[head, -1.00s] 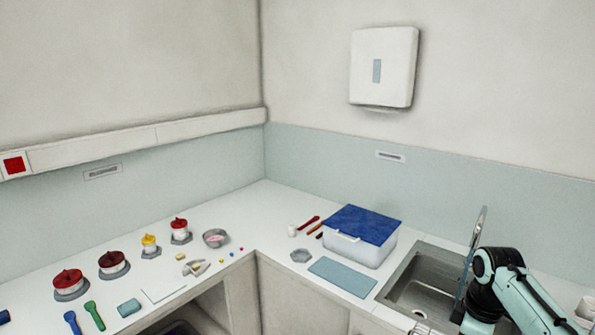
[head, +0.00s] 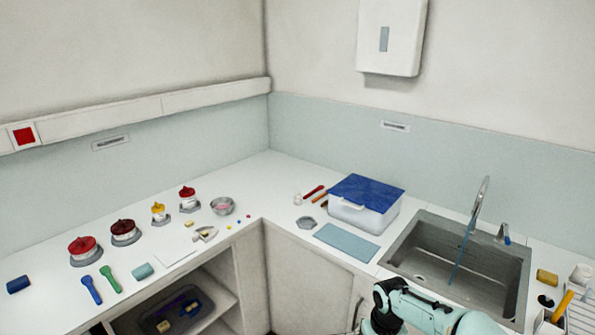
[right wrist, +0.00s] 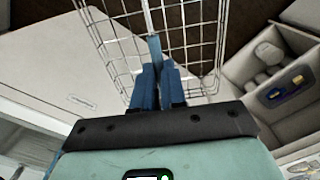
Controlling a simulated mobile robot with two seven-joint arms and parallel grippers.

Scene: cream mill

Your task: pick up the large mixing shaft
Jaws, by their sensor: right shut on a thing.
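My right gripper (right wrist: 158,75) shows in the right wrist view with its blue fingers close together. It is shut on a slim shaft, blue-grey near the fingertips (right wrist: 154,48) and paler further out, reaching to the top edge. I take this for the large mixing shaft; its far end is out of frame and its near end is hidden between the fingers. In the head view part of my right arm shows at the bottom right, but its gripper is out of frame. My left gripper is in neither view.
A wire basket (right wrist: 190,28) lies behind the held shaft, close in the picture. An open shelf (head: 216,284) under the left counter holds a tray (head: 208,306). A sink (head: 492,274) and a blue-lidded box (head: 351,216) are on the right counter. The blue mat (head: 347,242) is bare.

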